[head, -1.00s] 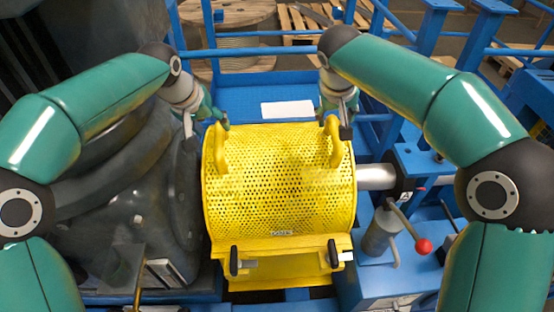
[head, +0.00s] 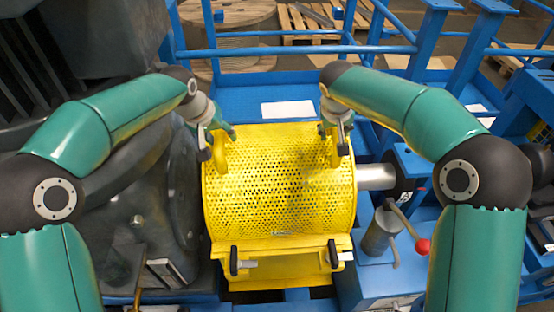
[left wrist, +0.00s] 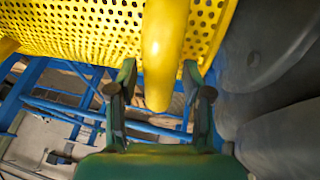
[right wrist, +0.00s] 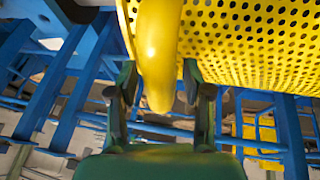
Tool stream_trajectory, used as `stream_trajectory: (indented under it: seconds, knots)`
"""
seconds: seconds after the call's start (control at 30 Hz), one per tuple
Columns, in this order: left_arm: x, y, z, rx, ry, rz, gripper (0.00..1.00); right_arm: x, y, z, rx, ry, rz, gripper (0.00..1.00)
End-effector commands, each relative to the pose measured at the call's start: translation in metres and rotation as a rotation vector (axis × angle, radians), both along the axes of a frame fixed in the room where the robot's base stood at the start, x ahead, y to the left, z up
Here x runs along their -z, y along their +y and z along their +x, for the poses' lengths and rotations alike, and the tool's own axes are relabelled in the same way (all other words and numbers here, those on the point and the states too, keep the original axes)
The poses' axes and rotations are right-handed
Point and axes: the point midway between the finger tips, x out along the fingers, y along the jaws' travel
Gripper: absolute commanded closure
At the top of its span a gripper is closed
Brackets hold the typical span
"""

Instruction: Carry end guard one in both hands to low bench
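The end guard is a yellow perforated half-drum cover (head: 280,185) in the middle of the head view, seated over the drive on the blue frame. It has a yellow handle at each side. My left gripper (head: 218,140) is at the left handle; in the left wrist view its open fingers (left wrist: 158,85) stand either side of the yellow handle (left wrist: 163,45). My right gripper (head: 335,137) is at the right handle; in the right wrist view its open fingers (right wrist: 160,88) flank that handle (right wrist: 157,50). Neither gripper visibly squeezes its handle. I cannot make out which bench is the low bench.
A dark motor housing (head: 150,195) stands close at the left. A shaft (head: 375,176) and a red-knobbed lever (head: 422,246) are at the right. Blue railings (head: 300,50) run behind, with a cable drum (head: 235,20) and pallets (head: 310,25) beyond.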

Motion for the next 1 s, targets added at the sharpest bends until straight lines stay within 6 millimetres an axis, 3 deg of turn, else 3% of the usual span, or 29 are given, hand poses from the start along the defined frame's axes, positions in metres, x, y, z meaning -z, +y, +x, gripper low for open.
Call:
stream_trajectory:
  seconds: [0.03, 0.27, 0.67, 1.0]
  knots:
    - [0.0, 0.0, 0.0, 0.0, 0.0, 0.0, 0.64, 0.0, 0.0, 0.0, 0.0, 0.0, 0.0, 0.64]
    - [0.0, 0.0, 0.0, 0.001, 0.0, 0.0, 1.0, 0.0, 0.0, 0.0, 0.0, 0.0, 0.0, 1.0]
    - [0.0, -0.001, 0.0, 0.001, 0.0, 0.0, 1.0, 0.0, -0.001, 0.0, 0.001, 0.0, 0.0, 1.0]
    - [-0.012, -0.001, 0.001, 0.0, -0.008, -0.003, 1.0, -0.012, -0.001, 0.001, 0.001, -0.007, 0.001, 1.0]
